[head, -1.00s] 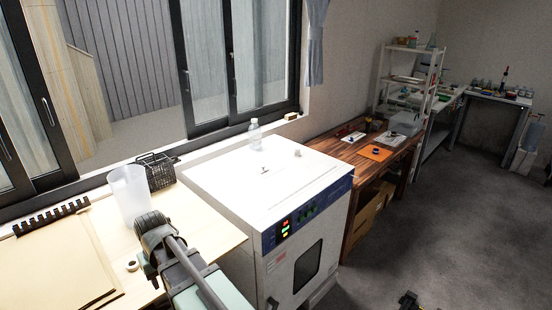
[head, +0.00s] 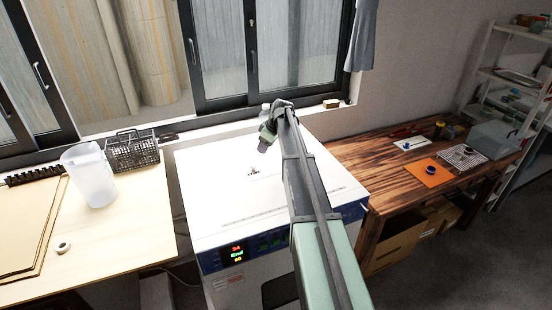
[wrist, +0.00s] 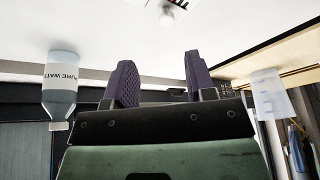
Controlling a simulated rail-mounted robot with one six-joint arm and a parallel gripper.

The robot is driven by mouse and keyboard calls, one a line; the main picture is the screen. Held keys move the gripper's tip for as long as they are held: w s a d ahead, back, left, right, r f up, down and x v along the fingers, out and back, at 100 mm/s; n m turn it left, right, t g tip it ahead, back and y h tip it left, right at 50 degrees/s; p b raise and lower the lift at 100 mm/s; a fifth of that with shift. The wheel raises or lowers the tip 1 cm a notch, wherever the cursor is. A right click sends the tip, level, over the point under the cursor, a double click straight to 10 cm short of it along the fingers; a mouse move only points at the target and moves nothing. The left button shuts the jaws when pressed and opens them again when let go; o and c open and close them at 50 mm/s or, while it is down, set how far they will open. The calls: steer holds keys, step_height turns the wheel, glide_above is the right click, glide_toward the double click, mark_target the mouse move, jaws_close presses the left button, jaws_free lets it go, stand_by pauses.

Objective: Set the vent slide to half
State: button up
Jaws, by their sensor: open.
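The drying oven (head: 215,205) is a white box with a blue control strip. On its top, the vent slide (head: 253,172) shows as a small dark fitting with red marks. In the upside-down wrist view, a pale round knob (wrist: 167,14) shows near dark and red marks at the top edge; its setting is too small to read. My gripper (head: 265,144) is above the oven top, beyond the vent fitting and apart from it. In the wrist view its two purple fingers (wrist: 158,78) are spread with nothing between them.
A water bottle (wrist: 60,88) stands close by at the back of the oven, mostly hidden behind my gripper in the head view. A clear beaker (head: 90,175) and black wire basket (head: 132,152) are on the left table. A wooden bench (head: 375,165) stands right.

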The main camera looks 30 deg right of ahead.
mark_target(254, 166)
steer(key=shift+n, duration=0.3)
steer(key=b+x, duration=0.7)
steer(key=a+b+x, duration=0.1)
steer(key=b+x, duration=0.2)
steer(key=x, duration=0.1)
steer(key=shift+a, duration=0.1)
steer(key=shift+r, duration=0.1)
jaws_close()
